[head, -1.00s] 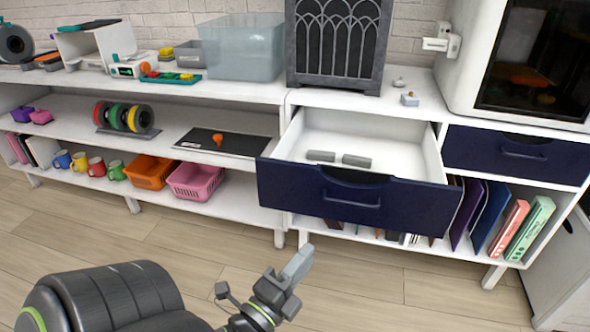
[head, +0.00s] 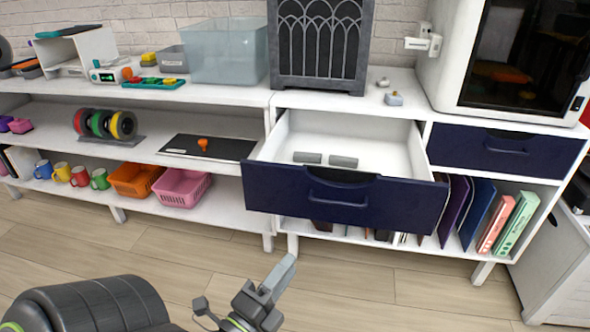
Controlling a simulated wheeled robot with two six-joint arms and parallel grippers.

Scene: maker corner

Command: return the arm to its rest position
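My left gripper (head: 277,281) is at the bottom middle of the head view, in front of the cabinet and over the wooden floor. It holds nothing that I can see. Its fingers are seen edge-on, so their opening cannot be made out. My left arm comes in from the lower left, bent low. My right arm and gripper are out of the picture. The open dark blue drawer (head: 340,203) stands out from the cabinet behind the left gripper, apart from it. Two grey cylinders (head: 343,161) lie inside the drawer.
A shelf unit (head: 215,226) on the left holds a pink basket (head: 181,187), an orange basket (head: 135,180), mugs and spools. A shut blue drawer (head: 505,152) is right of the open one. The floor (head: 390,285) in front is clear.

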